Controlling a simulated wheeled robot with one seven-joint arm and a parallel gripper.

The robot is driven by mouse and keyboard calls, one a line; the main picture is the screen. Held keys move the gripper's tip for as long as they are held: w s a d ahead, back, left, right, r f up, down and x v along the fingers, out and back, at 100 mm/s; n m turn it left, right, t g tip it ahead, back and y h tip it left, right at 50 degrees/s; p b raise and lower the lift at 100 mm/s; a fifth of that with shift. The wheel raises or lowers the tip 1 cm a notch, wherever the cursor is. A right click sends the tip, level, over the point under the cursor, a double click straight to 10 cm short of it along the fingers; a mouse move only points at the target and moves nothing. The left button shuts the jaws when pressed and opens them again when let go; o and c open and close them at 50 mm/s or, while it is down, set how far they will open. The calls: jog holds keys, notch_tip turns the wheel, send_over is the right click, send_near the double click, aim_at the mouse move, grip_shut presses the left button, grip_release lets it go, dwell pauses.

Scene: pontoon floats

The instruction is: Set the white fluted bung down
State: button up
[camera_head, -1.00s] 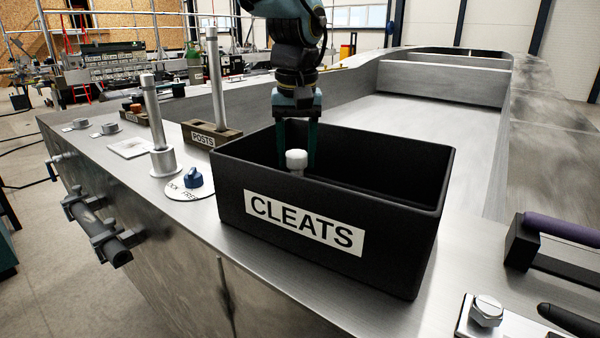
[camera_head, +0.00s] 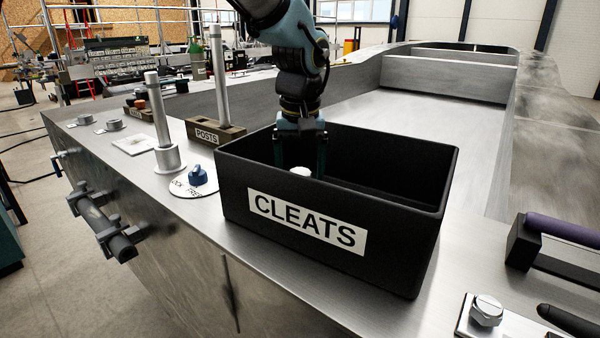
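The white bung (camera_head: 300,172) is inside the black bin labelled CLEATS (camera_head: 228,178), near its left end. Only its pale top shows above the bin's front wall; its lower part and whatever it rests on are hidden. My gripper (camera_head: 300,166) reaches down into the bin from above. Its two dark green fingers stand on either side of the bung, with a visible gap at each side. The fingertips are hidden behind the front wall.
Left of the bin are a dial with a blue knob (camera_head: 197,176), an upright metal post (camera_head: 160,115) and a block labelled POSTS (camera_head: 213,132). A purple-handled tool (camera_head: 565,229) and a bolted plate (camera_head: 487,312) are at right. The deck behind is clear.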

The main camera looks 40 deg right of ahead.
jog(key=shift+r, duration=0.15)
notch_tip(320, 180, up, 12)
jog(key=s+b, duration=0.1)
jog(key=b, duration=0.1)
jog(key=shift+a, duration=0.4)
jog(key=shift+s+a, duration=0.1)
jog(key=shift+s, duration=0.05)
dwell(0.3)
